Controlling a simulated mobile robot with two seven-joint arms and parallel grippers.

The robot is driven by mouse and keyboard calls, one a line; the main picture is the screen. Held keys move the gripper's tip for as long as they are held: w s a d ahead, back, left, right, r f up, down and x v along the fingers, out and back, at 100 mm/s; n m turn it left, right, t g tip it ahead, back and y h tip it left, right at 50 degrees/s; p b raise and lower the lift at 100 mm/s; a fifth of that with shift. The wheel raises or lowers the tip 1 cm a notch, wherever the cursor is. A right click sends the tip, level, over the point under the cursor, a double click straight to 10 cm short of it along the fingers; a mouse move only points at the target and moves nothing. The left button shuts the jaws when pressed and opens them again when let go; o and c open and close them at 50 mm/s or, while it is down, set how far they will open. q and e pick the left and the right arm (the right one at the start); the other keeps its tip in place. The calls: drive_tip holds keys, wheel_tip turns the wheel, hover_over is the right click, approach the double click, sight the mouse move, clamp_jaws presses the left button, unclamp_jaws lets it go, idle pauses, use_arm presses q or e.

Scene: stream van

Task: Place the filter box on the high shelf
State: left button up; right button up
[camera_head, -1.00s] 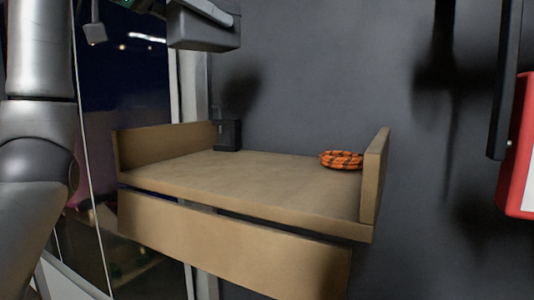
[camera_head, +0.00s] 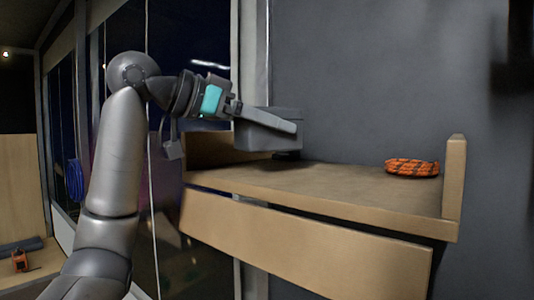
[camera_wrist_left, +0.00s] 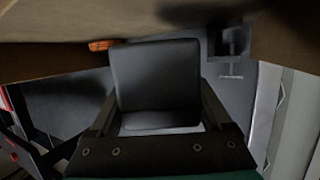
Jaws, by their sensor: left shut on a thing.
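The filter box (camera_head: 285,115), a dark grey box, is held in my left gripper (camera_head: 268,122) above the left end of the wooden high shelf (camera_head: 330,185). In the left wrist view the box (camera_wrist_left: 155,75) sits between the two fingers of my left gripper (camera_wrist_left: 156,108). The shelf (camera_wrist_left: 50,62) shows upside down along the top there. I cannot tell whether the box touches the shelf or hangs just above it. My right gripper is not in view.
A coil of orange and black rope (camera_head: 411,168) lies at the right of the shelf, by its raised end board (camera_head: 454,180). A small dark device (camera_wrist_left: 232,42) shows in the wrist view. The middle of the shelf is clear.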

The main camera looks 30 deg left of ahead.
sight(267, 146)
use_arm(q)
drive_tip(key=shift+f+b, duration=0.45)
drive_tip(key=shift+f, duration=1.4)
drive_tip(key=shift+f, duration=0.15)
drive_tip(key=o, duration=1.6)
drive_tip(key=shift+r, duration=0.2)
drive_tip(key=b+v, duration=0.1)
drive_tip(key=v, duration=1.1)
drive_tip(key=shift+s+b, duration=0.1)
drive_tip(key=shift+b, duration=0.3)
